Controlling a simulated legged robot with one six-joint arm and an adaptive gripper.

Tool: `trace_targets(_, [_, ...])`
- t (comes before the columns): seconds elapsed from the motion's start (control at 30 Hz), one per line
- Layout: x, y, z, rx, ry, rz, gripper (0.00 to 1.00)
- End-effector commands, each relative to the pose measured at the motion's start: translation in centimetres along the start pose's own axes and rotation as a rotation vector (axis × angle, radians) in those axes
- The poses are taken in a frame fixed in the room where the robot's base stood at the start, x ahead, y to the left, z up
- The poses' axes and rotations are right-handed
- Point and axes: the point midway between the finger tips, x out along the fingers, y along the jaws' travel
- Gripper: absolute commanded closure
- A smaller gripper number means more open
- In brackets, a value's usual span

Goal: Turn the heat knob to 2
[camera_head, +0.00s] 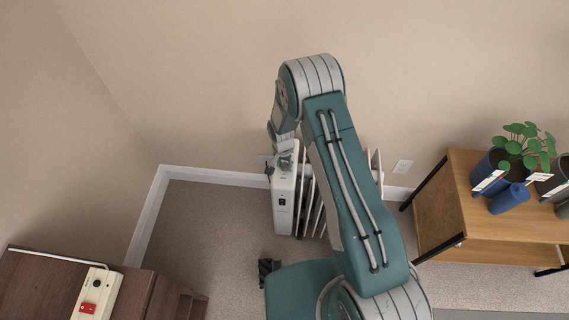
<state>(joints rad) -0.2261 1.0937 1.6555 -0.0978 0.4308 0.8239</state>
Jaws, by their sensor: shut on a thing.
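A white oil-filled radiator heater (283,217) stands on the carpet near the back wall, with its fins behind its front panel. A small dark switch shows on the panel. My gripper (285,163) is at the top of this panel, small in view and partly covered by my wrist. It is shut at the place where the heat knob sits. The knob itself is hidden by the gripper, so its setting cannot be read. My arm covers much of the heater's right side.
A wooden shelf (500,235) with a potted plant (524,146) and a blue container (509,199) stands at the right. A dark wooden cabinet (40,285) with a cream box and red switch (89,307) is at lower left. Carpet left of the heater is clear.

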Motion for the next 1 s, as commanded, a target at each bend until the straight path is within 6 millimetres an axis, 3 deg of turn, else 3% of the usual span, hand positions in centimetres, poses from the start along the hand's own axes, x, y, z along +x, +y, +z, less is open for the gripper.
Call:
trace_targets(0.47, [0.13, -0.05, 0.07, 0.012, -0.001, -0.001, 1.0])
trace_targets(0.5, [0.13, -0.05, 0.08, 0.012, -0.001, -0.001, 0.46])
trace_targets(0.57, [0.12, -0.05, 0.08, 0.012, -0.001, 0.0, 0.24])
trace_targets(1.0, [-0.48, -0.02, -0.02, 0.012, 0.001, -0.002, 0.24])
